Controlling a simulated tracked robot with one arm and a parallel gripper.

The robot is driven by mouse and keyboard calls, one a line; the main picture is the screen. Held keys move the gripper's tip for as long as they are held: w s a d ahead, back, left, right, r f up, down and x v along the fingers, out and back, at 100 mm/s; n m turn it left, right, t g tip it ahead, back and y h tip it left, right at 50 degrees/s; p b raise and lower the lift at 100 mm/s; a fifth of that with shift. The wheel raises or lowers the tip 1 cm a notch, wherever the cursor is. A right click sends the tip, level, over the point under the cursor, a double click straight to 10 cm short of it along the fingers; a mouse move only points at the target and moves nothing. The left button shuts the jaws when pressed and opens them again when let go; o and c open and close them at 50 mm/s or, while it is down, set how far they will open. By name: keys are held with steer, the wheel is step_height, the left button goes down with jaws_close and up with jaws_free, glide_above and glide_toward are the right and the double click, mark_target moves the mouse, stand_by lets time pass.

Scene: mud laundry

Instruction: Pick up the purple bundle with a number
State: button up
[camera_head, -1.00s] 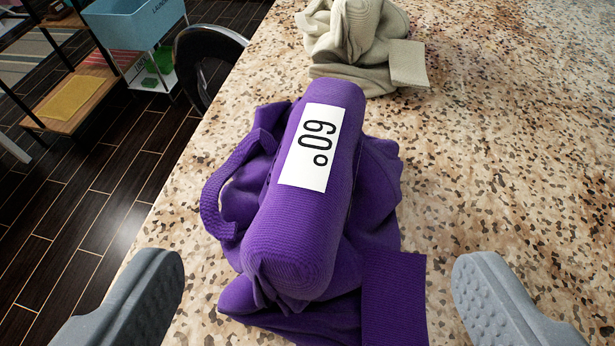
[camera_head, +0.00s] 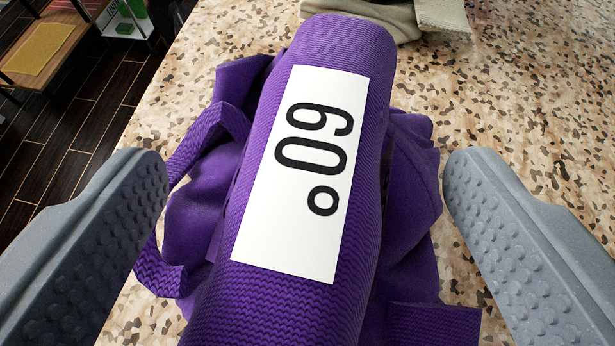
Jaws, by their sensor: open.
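The purple bundle (camera_head: 335,45) is a rolled cloth lying on looser purple folds on the speckled counter. A white label (camera_head: 308,170) on its top reads "60°". My gripper (camera_head: 305,170) is open, with one grey textured finger at the left of the bundle and the other at the right. The roll lies between the fingers with gaps on both sides, and they do not grip it. The near end of the bundle is cut off by the bottom of the picture.
A beige cloth bundle (camera_head: 440,14) lies on the counter (camera_head: 545,110) beyond the purple one, partly out of view. The counter's left edge drops to a dark tiled floor (camera_head: 80,120). A shelf with a yellow cloth (camera_head: 42,48) stands at the upper left. The counter at right is clear.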

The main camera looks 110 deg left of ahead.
steer(key=shift+c, duration=0.4)
steer(key=c, duration=1.4)
steer(key=shift+c, duration=0.3)
